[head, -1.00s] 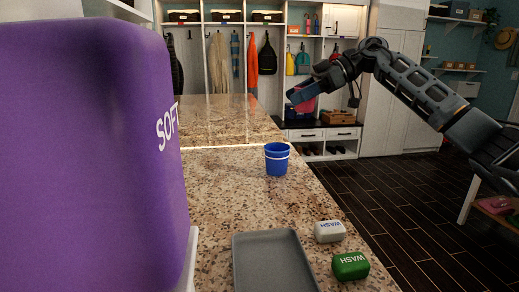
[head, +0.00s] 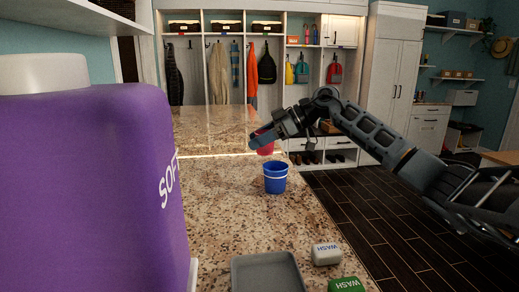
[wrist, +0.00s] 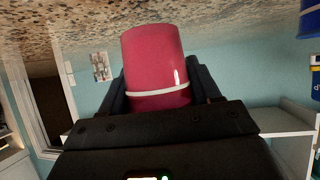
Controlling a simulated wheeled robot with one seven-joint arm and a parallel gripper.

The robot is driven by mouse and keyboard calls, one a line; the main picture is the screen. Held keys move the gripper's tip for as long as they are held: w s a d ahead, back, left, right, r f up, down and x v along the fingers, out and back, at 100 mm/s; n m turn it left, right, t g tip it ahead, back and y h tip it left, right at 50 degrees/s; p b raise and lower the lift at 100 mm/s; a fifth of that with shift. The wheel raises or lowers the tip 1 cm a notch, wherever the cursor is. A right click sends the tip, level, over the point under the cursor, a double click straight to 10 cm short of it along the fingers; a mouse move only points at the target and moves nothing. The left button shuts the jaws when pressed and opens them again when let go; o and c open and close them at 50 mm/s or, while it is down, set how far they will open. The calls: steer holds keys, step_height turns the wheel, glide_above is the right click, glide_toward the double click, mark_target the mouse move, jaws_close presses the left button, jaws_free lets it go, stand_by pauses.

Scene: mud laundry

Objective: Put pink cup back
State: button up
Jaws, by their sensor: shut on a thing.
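The pink cup (head: 265,149) is held by my gripper (head: 262,137), just above and behind the blue cup in the head view. In the wrist view the pink cup (wrist: 156,68), with a pale band, sits between the two dark fingers, which are shut on it. The gripper hides much of the cup in the head view. The blue cup (head: 275,180) stands upright on the speckled counter (head: 225,215). I cannot tell from the head view how far apart the two cups are.
A large purple bottle (head: 95,190) fills the left of the head view. A grey tray (head: 265,275), a white soap bar (head: 326,254) and a green soap bar (head: 346,285) are at the counter's near end. Open dark floor (head: 370,230) lies to the right.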

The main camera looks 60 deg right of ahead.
mark_target(259, 151)
steer(key=shift+f+p, duration=0.35)
steer(key=shift+f, duration=1.45)
steer(key=o, duration=1.1)
steer(key=shift+f, duration=0.1)
steer(key=b+v, duration=0.2)
steer(key=v, duration=1)
